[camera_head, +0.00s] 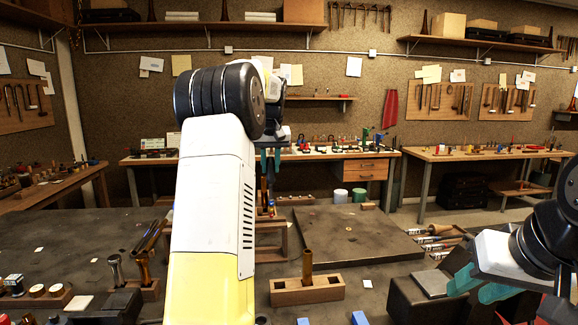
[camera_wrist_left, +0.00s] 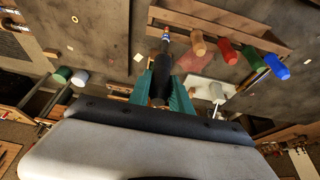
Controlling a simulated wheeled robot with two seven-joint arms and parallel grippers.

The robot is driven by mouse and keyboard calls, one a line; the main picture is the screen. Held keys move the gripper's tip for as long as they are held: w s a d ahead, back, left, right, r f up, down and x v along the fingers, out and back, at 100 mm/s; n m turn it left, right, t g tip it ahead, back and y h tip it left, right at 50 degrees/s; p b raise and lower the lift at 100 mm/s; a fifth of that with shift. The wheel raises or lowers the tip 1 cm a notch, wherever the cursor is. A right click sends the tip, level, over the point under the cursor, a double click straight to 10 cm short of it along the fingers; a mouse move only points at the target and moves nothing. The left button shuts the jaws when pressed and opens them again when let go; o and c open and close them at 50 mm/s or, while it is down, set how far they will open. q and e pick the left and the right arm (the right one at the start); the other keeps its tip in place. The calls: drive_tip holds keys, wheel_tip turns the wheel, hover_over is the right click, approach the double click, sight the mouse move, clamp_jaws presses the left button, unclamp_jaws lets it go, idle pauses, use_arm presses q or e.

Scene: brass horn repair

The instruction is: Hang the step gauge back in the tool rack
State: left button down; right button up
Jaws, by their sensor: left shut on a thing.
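My left gripper (camera_head: 270,160) has its teal fingers pointing down, shut on a slim dark tool that appears to be the step gauge (camera_head: 264,190). In the left wrist view the fingers (camera_wrist_left: 166,98) close around its dark body (camera_wrist_left: 160,75), with a narrow end in orange and blue. A wooden tool rack (camera_head: 284,240) stands below on the bench, partly hidden by my left arm. In the left wrist view the rack (camera_wrist_left: 225,18) has several coloured handles beside the held tool. The tool looks apart from the rack. My right gripper (camera_head: 480,288) is empty, fingers apart, at lower right.
A wooden block (camera_head: 307,290) with an upright brass tube (camera_head: 307,265) stands in front. A flat dark board (camera_head: 360,235) lies right of the rack. Brass pieces in a holder (camera_head: 143,285) stand at left. A dark block (camera_head: 420,295) is near my right gripper.

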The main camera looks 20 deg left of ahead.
sight(271, 201)
use_arm(q)
drive_tip(key=shift+f, duration=0.1)
drive_tip(key=shift+f, duration=2.05)
drive_tip(key=shift+f, duration=4.65)
drive_tip(key=c, duration=1.1)
unclamp_jaws()
drive_tip(key=shift+v, duration=3.9)
